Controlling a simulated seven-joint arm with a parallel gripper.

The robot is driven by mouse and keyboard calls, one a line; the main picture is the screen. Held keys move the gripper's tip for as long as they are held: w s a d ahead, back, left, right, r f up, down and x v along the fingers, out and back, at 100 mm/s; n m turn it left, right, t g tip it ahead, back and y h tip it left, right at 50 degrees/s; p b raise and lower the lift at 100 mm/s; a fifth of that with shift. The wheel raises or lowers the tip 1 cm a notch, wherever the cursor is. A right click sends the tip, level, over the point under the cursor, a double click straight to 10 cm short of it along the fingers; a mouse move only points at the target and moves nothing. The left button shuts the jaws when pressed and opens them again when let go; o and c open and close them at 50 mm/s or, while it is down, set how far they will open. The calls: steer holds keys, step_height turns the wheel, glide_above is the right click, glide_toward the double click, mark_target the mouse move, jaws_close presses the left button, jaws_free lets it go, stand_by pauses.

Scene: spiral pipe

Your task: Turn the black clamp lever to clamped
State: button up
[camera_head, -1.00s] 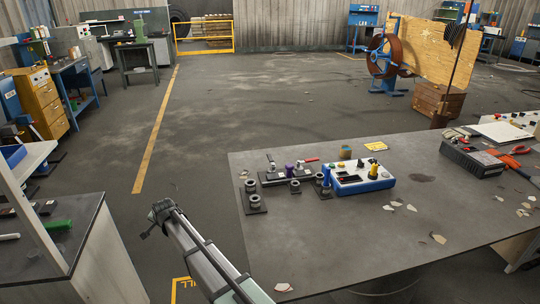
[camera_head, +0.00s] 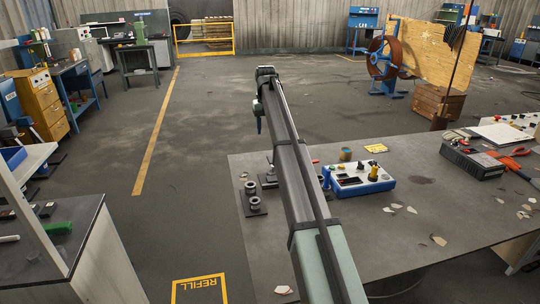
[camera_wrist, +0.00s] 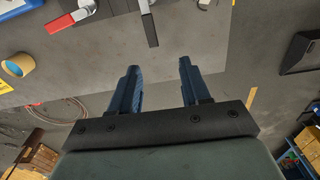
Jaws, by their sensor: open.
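The black clamp lever (camera_wrist: 150,30) shows at the top middle of the wrist view, its dark grip pointing down toward my gripper. A red-handled lever (camera_wrist: 60,23) lies to its left. My gripper (camera_wrist: 157,68) is open and empty, with two dark blue fingers apart. The black lever's grip end lies just beyond the fingertips in that view, not between them. In the head view my gripper (camera_head: 258,116) hangs at the far end of my arm, which hides much of the clamp fixture (camera_head: 268,181). Whether the lever is clamped cannot be told.
A blue and white control box (camera_head: 360,182) stands right of my arm on the grey table (camera_head: 400,245). A plate with round fittings (camera_head: 254,201) is at the left edge. Pale shards and a dark toolbox (camera_head: 470,160) lie farther right.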

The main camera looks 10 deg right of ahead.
mark_target(270, 158)
steer(key=f, duration=0.4)
steer(key=d+f, duration=0.1)
steer(key=f, duration=0.7)
steer(key=shift+s+d+f, duration=0.15)
steer(key=shift+d+f, duration=0.05)
steer(key=shift+d, duration=0.1)
jaws_close()
stand_by(0.5)
